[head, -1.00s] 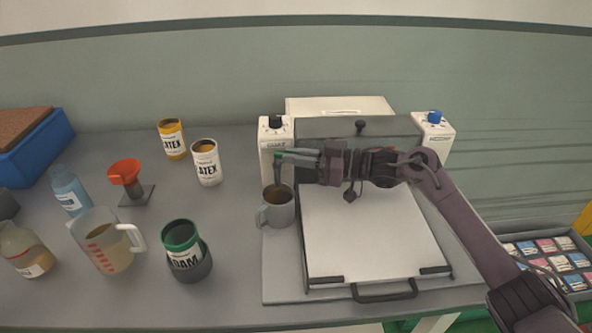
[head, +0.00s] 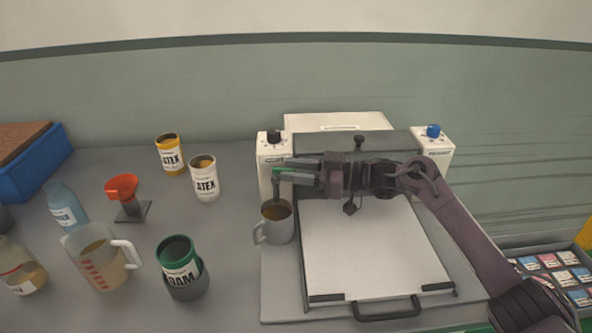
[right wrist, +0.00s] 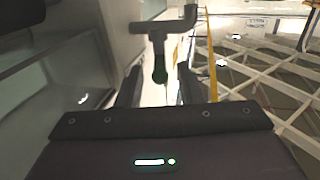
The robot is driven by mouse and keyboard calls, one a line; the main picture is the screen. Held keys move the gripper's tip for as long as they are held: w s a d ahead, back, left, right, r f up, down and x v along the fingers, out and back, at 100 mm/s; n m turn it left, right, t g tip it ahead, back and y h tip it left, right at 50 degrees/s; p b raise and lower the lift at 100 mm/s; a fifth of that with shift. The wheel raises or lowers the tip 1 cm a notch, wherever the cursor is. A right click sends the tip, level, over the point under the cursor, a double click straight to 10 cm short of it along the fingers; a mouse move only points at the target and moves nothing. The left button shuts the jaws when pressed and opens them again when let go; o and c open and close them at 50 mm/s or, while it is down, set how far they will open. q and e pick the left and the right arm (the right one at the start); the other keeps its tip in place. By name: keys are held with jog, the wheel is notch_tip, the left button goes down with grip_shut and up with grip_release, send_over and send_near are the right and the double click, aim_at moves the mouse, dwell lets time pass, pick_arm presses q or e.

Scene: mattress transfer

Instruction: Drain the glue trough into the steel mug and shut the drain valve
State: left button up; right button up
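The steel mug (head: 277,230) stands upright on the left edge of the grey base plate, with brown liquid inside. A dark drain spout (head: 277,190) comes down just above it; I cannot tell whether glue is flowing. The green-tipped valve handle (head: 277,170) is beside the spout. In the right wrist view the valve handle (right wrist: 160,68) hangs between the fingers of my right gripper (right wrist: 159,88), with a gap on both sides. In the head view my right gripper (head: 296,171) is open around the handle. The glue trough is mostly hidden behind my right arm. My left gripper is out of view.
A white flat panel (head: 375,250) with a front handle lies right of the mug. Left are a measuring jug (head: 97,262), a green-rimmed can (head: 180,270), latex cans (head: 205,180), a red funnel (head: 123,188) and bottles. Bare table lies between the cans and mug.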

jog(key=b+v, duration=0.1)
jog(key=v, duration=0.7)
jog(key=shift+b, duration=0.4)
jog(key=shift+a, duration=0.1)
